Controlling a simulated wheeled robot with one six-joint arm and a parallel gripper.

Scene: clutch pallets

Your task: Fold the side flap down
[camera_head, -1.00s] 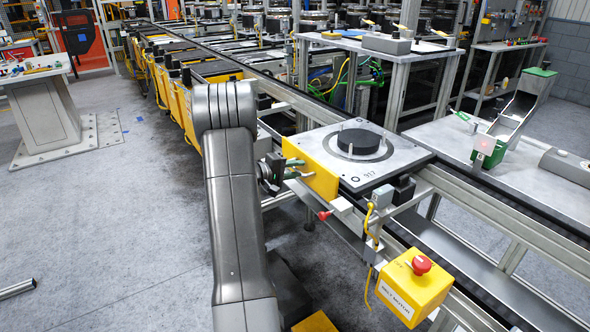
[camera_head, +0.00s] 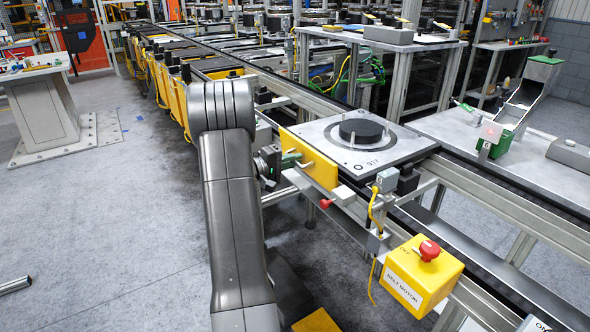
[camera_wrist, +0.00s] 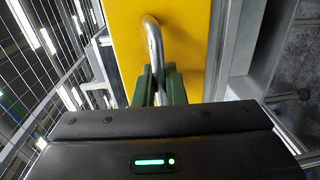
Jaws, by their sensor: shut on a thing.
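The side flap (camera_head: 318,168) is a yellow panel on the near left side of the pallet (camera_head: 408,146), with its upper edge along the pallet's plate. It looks roughly upright, though its exact tilt is hard to tell. My gripper (camera_head: 292,159) is at the flap's outer face, with green fingers. In the wrist view, the fingers (camera_wrist: 160,84) are shut on the bent metal handle (camera_wrist: 152,38) of the yellow flap (camera_wrist: 185,35). The handle's lower part is hidden between the fingers. A black disc (camera_head: 362,131) lies on the pallet.
The pallet sits on a long conveyor (camera_head: 490,195). Open floor (camera_head: 120,230) lies to the left.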

